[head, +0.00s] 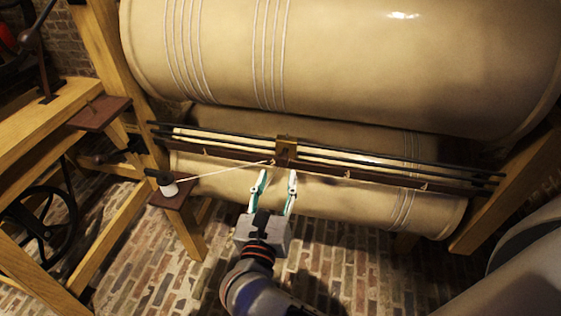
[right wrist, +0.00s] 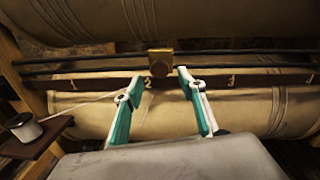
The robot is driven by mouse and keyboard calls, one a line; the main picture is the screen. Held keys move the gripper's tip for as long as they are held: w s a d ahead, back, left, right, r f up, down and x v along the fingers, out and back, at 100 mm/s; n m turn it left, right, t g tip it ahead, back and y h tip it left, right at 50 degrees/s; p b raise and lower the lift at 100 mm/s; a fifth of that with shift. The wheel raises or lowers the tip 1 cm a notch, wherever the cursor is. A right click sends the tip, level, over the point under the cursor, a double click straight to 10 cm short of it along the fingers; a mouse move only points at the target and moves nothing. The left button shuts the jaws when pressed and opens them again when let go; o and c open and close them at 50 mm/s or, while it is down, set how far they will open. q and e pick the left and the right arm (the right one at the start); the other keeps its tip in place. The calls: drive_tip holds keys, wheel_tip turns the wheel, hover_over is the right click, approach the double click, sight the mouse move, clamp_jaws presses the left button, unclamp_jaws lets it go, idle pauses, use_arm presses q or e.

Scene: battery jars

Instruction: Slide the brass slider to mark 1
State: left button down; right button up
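The brass slider (head: 286,148) sits on two dark horizontal rods (head: 220,137) in front of the large tan drums. In the right wrist view the slider (right wrist: 160,62) stands just right of the mark 2 (right wrist: 148,83) on the dark marked rail. Mark 1 (right wrist: 72,83) is further left on that rail, and mark 3 (right wrist: 230,80) is to the right. My right gripper (head: 279,176) is open and empty. Its teal fingers point at the rail just below the slider, apart from each other, one to either side of it. I cannot tell whether they touch it.
A pale cord (head: 225,171) runs from a white spool (head: 168,188) on a small shelf at the left towards the rail near the slider. A lower tan drum (head: 335,197) lies behind my fingers. Wooden posts (head: 505,190) bound the rods. The brick floor is below.

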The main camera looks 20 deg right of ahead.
sight(282, 163)
drive_tip(key=x, duration=0.7)
drive_tip(key=shift+w+d+r, duration=0.1)
drive_tip(key=shift+w+d, duration=0.15)
clamp_jaws()
